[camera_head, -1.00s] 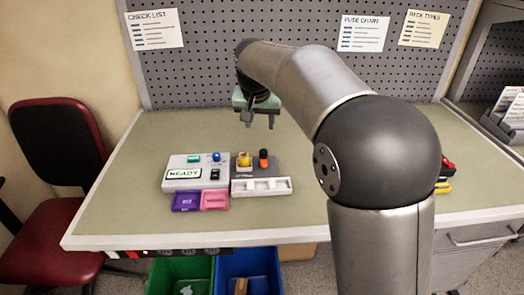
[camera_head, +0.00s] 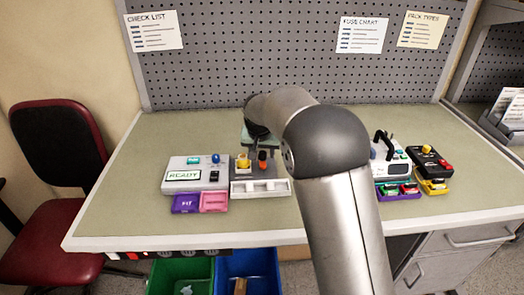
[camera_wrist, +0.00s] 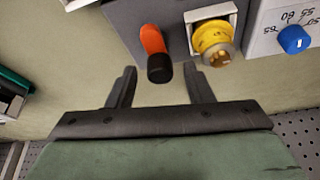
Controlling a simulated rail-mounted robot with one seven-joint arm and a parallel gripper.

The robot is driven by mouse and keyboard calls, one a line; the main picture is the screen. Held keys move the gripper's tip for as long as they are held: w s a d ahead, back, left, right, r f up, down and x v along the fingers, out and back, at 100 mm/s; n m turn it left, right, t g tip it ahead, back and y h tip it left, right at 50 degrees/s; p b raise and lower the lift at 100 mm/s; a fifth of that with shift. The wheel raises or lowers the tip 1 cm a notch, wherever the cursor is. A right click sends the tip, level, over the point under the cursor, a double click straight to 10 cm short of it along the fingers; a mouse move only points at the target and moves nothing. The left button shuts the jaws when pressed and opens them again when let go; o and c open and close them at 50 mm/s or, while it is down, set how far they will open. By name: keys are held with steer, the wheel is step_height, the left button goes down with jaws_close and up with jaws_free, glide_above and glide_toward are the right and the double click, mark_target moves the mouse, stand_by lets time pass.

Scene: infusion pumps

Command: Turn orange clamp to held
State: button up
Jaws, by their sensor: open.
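The orange clamp (camera_head: 263,165) is a short lever on the dark grey block, right of the yellow knob (camera_head: 243,163). In the wrist view the orange clamp (camera_wrist: 152,40) has a black end pointing toward my gripper (camera_wrist: 161,82). My gripper is open, its two black fingers apart on either side of the line of the clamp, with the black tip at or just short of the gap between them. I cannot tell its height above the clamp. In the head view my gripper is partly hidden by my arm, just behind the clamp.
The yellow knob (camera_wrist: 213,40) stands close beside the clamp, and a blue knob (camera_wrist: 293,39) is farther along on the pale READY unit (camera_head: 184,186). A white slotted tray (camera_head: 247,191) lies in front. More devices (camera_head: 392,170) stand at right. The bench front left is clear.

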steer(key=c, duration=1)
steer(key=n, duration=0.1)
steer(key=n+y, duration=0.1)
steer(key=n, duration=0.1)
steer(key=shift+d+n+y+b, duration=0.25)
steer(key=shift+n+y+b, duration=0.05)
steer(key=shift+n+b, duration=0.1)
steer(key=n+y, duration=0.1)
steer(key=n, duration=0.1)
steer(key=n+g+y, duration=0.1)
steer(key=n, duration=0.2)
steer(key=shift+w+d, duration=0.1)
steer(key=n, duration=0.2)
steer(key=n+g+y+p, duration=0.1)
steer(key=n, duration=0.2)
steer(key=shift+w+r+g, duration=0.1)
steer(key=shift+g, duration=0.2)
steer(key=shift+w+n+g+p, duration=0.1)
steer(key=shift+n+g+p, duration=0.75)
steer(key=shift+n, duration=1.25)
